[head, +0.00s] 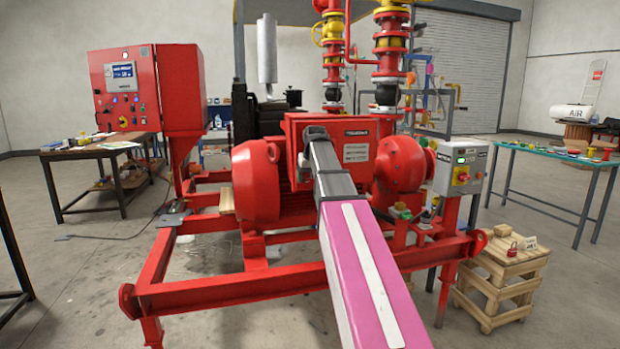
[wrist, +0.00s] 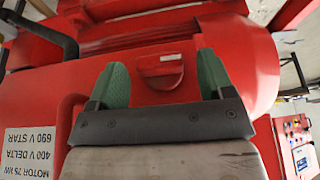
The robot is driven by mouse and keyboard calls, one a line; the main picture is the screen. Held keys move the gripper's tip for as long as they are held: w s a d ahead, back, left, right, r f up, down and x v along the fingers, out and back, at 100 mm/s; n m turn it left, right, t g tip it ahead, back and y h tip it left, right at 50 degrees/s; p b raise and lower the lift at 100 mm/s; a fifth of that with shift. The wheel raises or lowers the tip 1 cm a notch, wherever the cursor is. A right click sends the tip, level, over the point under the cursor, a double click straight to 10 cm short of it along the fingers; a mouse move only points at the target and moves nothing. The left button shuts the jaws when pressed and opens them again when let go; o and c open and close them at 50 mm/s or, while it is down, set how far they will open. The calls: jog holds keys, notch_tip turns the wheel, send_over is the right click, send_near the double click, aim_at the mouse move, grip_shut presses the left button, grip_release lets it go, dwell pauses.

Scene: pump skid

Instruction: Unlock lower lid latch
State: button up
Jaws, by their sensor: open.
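A red rounded latch tab (wrist: 160,76) with a small pale label above it shows in the wrist view, on the red motor housing. I cannot tell for sure that it is the lower lid latch. My gripper (wrist: 162,62) is open, its two green fingertips to the left and right of the tab with gaps on both sides. I see no contact, and depth is unclear. In the head view my gripper (head: 314,134) is at the front of the red terminal box (head: 362,168), where my arm hides the latch area.
The red motor (head: 256,185) sits left of my arm and the pump (head: 402,165) right. A grey switch box (head: 460,168) stands further right. The red skid frame (head: 220,293) crosses in front. A wooden crate (head: 500,285) with a red padlock (head: 512,250) stands at right.

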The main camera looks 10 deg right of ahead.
jog(key=c, duration=0.9)
jog(key=shift+a+h, duration=0.1)
jog(key=shift+h, duration=0.2)
jog(key=h, duration=0.2)
jog(key=a+n+h, duration=0.1)
jog(key=h, duration=0.1)
jog(key=shift+f, duration=0.1)
jog(key=h, duration=0.3)
jog(key=shift+a+f+n+t, duration=0.15)
jog(key=shift+n+t, duration=0.25)
jog(key=h, duration=0.3)
jog(key=n+h, duration=0.1)
jog(key=shift+a+f+t+h, duration=0.25)
jog(key=shift+f+t+h, duration=0.05)
jog(key=shift+f+t, duration=0.1)
jog(key=h, duration=0.2)
jog(key=n+t+h, duration=0.1)
jog(key=h, duration=0.1)
jog(key=shift+f+n+t, duration=0.3)
jog(key=shift+f, duration=0.05)
jog(key=shift+h, duration=0.3)
jog(key=o, duration=0.9)
